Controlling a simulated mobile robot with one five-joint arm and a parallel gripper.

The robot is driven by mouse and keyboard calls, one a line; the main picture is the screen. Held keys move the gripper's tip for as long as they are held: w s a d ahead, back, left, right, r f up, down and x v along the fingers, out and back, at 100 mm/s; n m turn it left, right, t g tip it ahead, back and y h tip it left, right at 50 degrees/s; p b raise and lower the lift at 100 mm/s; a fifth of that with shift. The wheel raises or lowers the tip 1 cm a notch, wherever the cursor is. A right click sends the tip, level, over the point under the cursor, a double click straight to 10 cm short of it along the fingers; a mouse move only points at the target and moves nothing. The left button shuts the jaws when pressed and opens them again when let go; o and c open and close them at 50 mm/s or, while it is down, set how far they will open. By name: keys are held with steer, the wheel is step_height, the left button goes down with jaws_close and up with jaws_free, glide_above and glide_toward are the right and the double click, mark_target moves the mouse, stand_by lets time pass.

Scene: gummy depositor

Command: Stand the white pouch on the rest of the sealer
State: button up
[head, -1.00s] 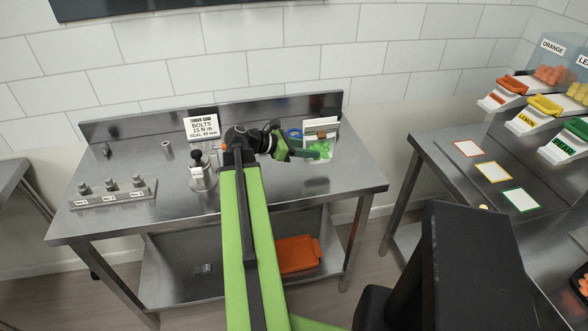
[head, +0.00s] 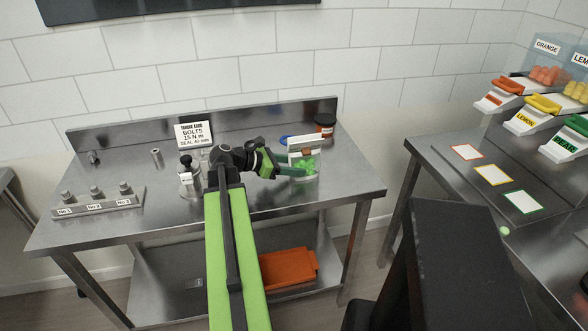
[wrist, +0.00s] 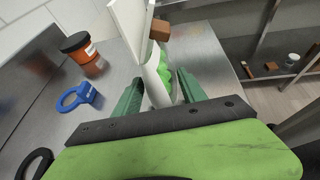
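The white pouch (head: 301,166) holds green gummies and stands upright on or just over the right part of the steel table. In the wrist view the pouch (wrist: 157,84) is between the two dark green fingers of my gripper (wrist: 160,92), which look closed against its sides. My gripper also shows in the head view (head: 292,171). A tall white panel (wrist: 130,28) and a brown block (wrist: 160,29) are at its upper edge; I cannot tell whether they belong to it. A small device with a black knob (head: 187,174) stands left of my arm; I cannot tell whether it is the sealer.
A dark-lidded orange jar (head: 325,125) and a blue ring (wrist: 76,97) are behind the pouch. A torque card (head: 193,134) stands at the back. The table's right front is clear. An orange tray (head: 288,268) is on the shelf below.

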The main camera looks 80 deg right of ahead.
steer(key=shift+o, duration=0.8)
